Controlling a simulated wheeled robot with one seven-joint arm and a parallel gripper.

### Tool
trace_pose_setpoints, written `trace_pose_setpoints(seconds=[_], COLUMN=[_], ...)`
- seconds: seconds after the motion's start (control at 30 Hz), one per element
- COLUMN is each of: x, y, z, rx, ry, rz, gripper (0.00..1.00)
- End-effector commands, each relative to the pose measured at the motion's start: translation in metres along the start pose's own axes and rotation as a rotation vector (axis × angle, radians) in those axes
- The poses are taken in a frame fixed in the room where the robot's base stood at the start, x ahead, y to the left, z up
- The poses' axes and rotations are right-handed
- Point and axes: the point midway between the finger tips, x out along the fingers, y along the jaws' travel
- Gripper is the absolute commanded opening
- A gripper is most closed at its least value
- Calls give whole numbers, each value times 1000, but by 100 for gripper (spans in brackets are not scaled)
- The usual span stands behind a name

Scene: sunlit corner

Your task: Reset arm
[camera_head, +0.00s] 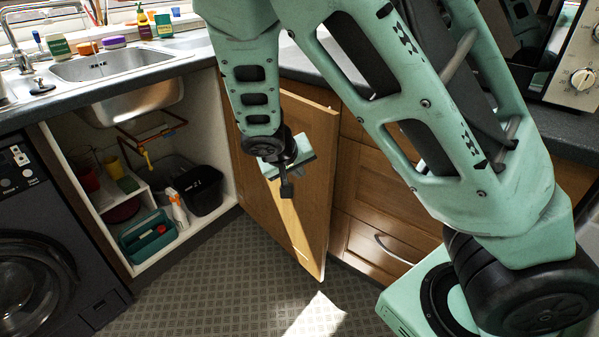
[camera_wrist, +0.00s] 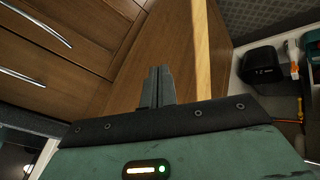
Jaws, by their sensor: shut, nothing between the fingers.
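My gripper (camera_head: 286,189) hangs in front of the open wooden cupboard door (camera_head: 312,215) in the head view. In the wrist view, my gripper (camera_wrist: 156,87) has its two fingers together with nothing between them. Behind the fingers in the wrist view is the cupboard door (camera_wrist: 175,50) with its pale edge. The gripper looks close to the door; I cannot tell whether it touches it. My arm hides part of the counter and drawers.
The open sink cupboard holds a teal caddy (camera_head: 148,238) and a black bin (camera_head: 203,190). A washing machine (camera_head: 40,260) stands at the left. Drawers (camera_head: 375,235) are to the right of the door. A sink (camera_head: 105,66) is above. The patterned floor (camera_head: 220,285) is clear.

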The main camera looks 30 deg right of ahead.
Motion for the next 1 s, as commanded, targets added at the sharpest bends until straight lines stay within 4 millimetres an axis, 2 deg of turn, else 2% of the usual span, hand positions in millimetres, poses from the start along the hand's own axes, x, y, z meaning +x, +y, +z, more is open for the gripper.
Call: trace_pose_setpoints(seconds=[0.1, 0.23, 0.57, 0.63, 0.77, 0.87, 1.0], x=[-22, -37, -44, -46, -60, -86, -136], y=[3, 5, 7, 4, -11, -27, -40], z=[1, 4, 5, 11, 42, 75, 118], rx=[1, 1, 1, -13, -92, -201, -386], ry=[2, 1, 0, -20, -108, -189, -255], rz=[-3, -2, 1, -16, -102, -214, -383], gripper=[0, 0, 0, 0, 0, 0, 0])
